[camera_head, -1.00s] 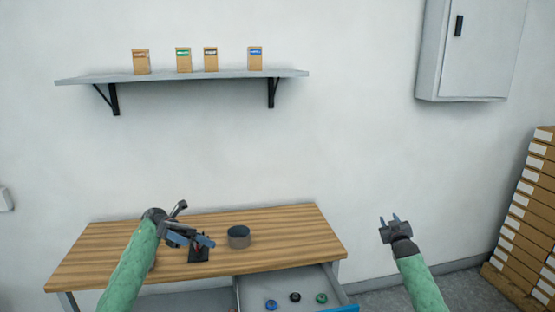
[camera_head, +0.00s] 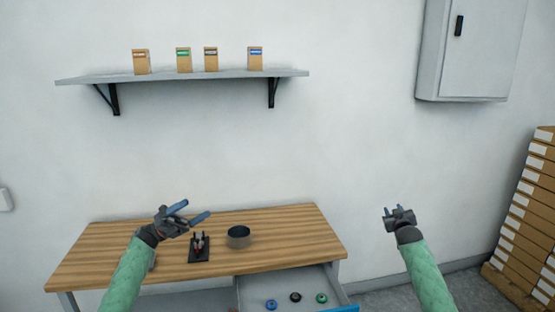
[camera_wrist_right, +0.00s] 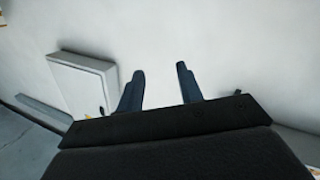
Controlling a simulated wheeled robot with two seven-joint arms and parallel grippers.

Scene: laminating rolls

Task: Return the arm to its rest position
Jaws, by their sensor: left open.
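My left gripper (camera_head: 192,211) is open and empty, raised over the left part of the wooden table in the head view. Its two blue fingers are spread and point to the upper right. My right gripper (camera_head: 392,210) is raised to the right of the table, in front of the wall. In the right wrist view its two fingers (camera_wrist_right: 160,90) stand apart with nothing between them, so it is open and empty.
The wooden table (camera_head: 110,255) bears a small black stand (camera_head: 199,254) and a dark round container (camera_head: 238,237). An open drawer (camera_head: 262,286) holds several small rolls. A shelf (camera_head: 220,75) with small boxes and a wall cabinet (camera_head: 470,50) hang above. Stacked boxes (camera_head: 525,215) stand at right.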

